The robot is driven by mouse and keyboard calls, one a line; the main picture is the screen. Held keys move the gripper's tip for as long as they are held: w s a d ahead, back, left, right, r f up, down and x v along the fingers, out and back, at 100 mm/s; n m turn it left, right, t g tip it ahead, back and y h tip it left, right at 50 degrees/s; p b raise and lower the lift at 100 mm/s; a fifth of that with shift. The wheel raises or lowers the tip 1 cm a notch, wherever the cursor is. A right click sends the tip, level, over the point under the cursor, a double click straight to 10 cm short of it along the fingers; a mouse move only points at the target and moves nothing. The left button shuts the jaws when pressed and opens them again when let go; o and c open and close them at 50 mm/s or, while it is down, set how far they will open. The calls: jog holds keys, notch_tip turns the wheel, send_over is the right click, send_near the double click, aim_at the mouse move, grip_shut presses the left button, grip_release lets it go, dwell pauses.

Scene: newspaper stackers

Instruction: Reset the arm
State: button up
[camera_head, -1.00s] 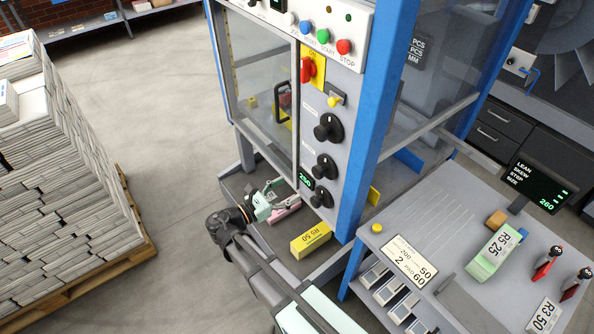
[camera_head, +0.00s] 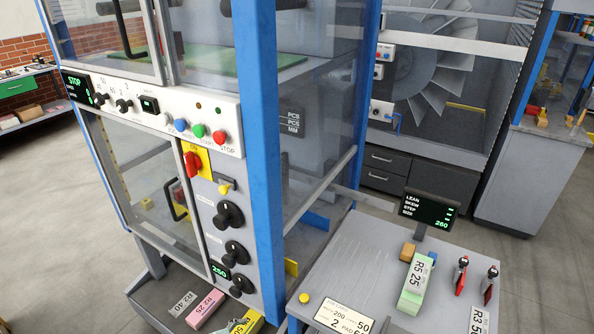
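My gripper and arm are out of the picture in the camera_head view. The blue-framed stacker machine (camera_head: 265,160) stands in the middle. Its control panel carries a red-and-yellow switch (camera_head: 192,164), black knobs (camera_head: 229,214) and a green 250 display (camera_head: 220,271). On the tray at its foot lie a grey block marked R2 40 (camera_head: 182,303), a pink block marked R2 25 (camera_head: 205,309) and a yellow block marked 50 (camera_head: 246,322), partly cut off by the lower edge.
A grey side table (camera_head: 345,270) at the right holds a green block marked R5 25 (camera_head: 415,285), two red-handled tools (camera_head: 460,278) and a display reading 260 (camera_head: 430,209). A fan cabinet (camera_head: 440,90) stands behind. Open floor (camera_head: 50,220) lies at the left.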

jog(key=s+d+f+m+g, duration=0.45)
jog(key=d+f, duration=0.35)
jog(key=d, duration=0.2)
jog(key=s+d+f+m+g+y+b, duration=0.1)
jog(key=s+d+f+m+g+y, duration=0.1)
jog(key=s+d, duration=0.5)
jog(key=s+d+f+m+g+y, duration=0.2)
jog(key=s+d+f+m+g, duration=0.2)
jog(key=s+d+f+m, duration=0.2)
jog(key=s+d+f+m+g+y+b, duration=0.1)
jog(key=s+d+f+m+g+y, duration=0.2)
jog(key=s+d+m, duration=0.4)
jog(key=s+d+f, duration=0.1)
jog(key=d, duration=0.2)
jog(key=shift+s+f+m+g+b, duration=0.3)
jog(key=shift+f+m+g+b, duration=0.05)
